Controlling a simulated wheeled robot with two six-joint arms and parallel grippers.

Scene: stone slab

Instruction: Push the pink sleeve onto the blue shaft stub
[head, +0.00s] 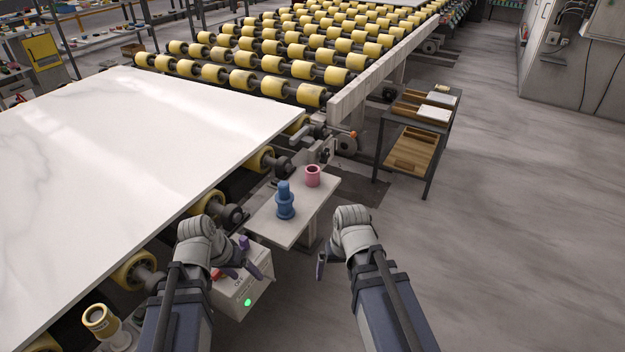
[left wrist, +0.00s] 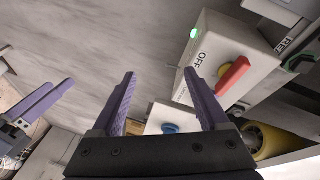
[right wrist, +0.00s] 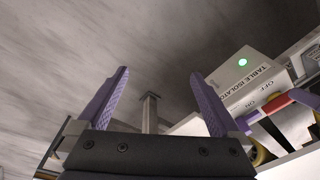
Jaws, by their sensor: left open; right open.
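The pink sleeve (head: 312,176) stands upright on a small pale shelf (head: 287,233) beside the roller table. The blue shaft stub (head: 285,201) stands upright on the same shelf, to the left of and nearer than the sleeve, apart from it. A bit of blue also shows in the left wrist view (left wrist: 170,128). My left gripper (head: 256,262) is open and empty, near the shelf's near left side, by the switch box. My right gripper (head: 321,264) is open and empty, just right of the shelf's near end. The sleeve does not show clearly in either wrist view.
A switch box (head: 243,291) with a red handle and green light sits below my left gripper. A large white slab (head: 130,140) lies on the rollers at left. A side rack (head: 414,135) with wooden trays stands at right. The floor right of the shelf is clear.

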